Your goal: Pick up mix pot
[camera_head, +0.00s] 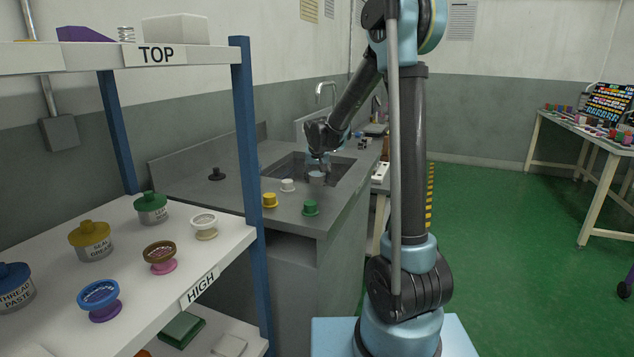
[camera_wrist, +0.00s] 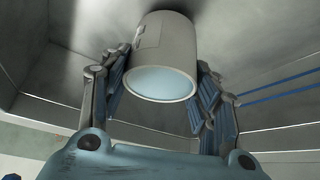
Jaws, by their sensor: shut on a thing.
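The mix pot (camera_wrist: 190,50) is a light grey cylinder with a pale blue round end facing the wrist camera. My gripper (camera_wrist: 163,85) has one blue-padded finger on each side of it and is shut on it. In the head view my gripper (camera_head: 319,162) is at the sink, with the small grey pot (camera_head: 316,178) just under its fingers. The pot is inside or just above the sink basin (camera_head: 345,170); I cannot tell whether it touches the bottom.
On the counter near the sink stand a yellow piece (camera_head: 269,200), a white piece (camera_head: 287,185), a green piece (camera_head: 310,208) and a black piece (camera_head: 216,174). A tap (camera_head: 325,90) rises behind. A shelf (camera_head: 215,245) with several jars is at left.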

